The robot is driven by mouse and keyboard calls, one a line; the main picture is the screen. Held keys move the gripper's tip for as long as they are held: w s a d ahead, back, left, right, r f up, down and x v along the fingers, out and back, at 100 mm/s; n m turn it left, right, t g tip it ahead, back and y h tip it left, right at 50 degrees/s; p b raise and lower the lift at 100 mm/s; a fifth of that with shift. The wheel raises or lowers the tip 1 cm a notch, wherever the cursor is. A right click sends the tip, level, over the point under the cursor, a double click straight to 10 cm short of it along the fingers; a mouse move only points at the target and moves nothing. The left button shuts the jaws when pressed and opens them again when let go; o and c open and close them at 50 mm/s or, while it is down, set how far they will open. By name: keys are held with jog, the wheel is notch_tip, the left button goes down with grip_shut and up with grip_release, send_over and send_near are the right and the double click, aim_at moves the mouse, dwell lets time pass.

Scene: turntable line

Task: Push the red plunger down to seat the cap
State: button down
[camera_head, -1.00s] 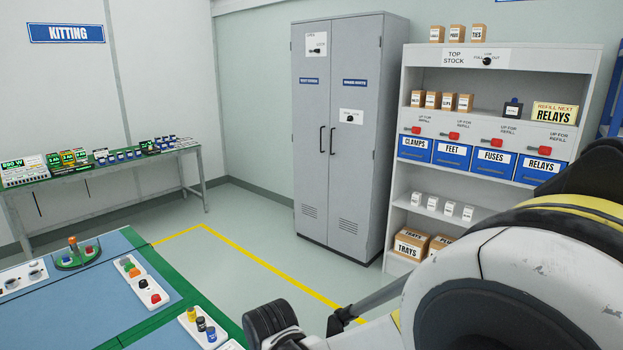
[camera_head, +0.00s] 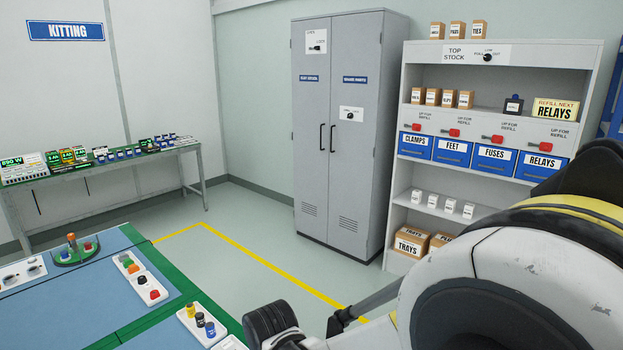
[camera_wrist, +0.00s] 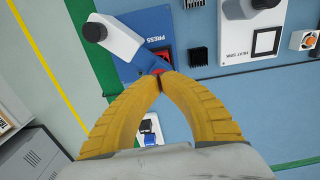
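In the wrist view, my gripper (camera_wrist: 160,84) points at the press station, its two yellow ribbed fingers meeting at the tips. The tips are over the lower edge of a blue plate (camera_wrist: 128,68) marked PRESS. A red part (camera_wrist: 166,57), seemingly the plunger, shows just beyond the fingertips, partly covered by them and by a white lever arm (camera_wrist: 125,42) with a black knob. I cannot tell whether the tips touch the red part. The cap cannot be made out. In the head view, neither the fingertips nor the press can be made out.
In the wrist view, a black finned block (camera_wrist: 197,56) and a white HEAT SINK holder (camera_wrist: 253,43) stand right of the press. In the head view, the bench (camera_head: 110,288) carries several small trays.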

jog(key=shift+f+b, duration=0.45)
jog(key=shift+b, duration=0.05)
dwell(1.2)
jog(key=shift+r, duration=0.1)
jog(key=shift+r+p, duration=2.35)
jog(key=shift+r, duration=0.85)
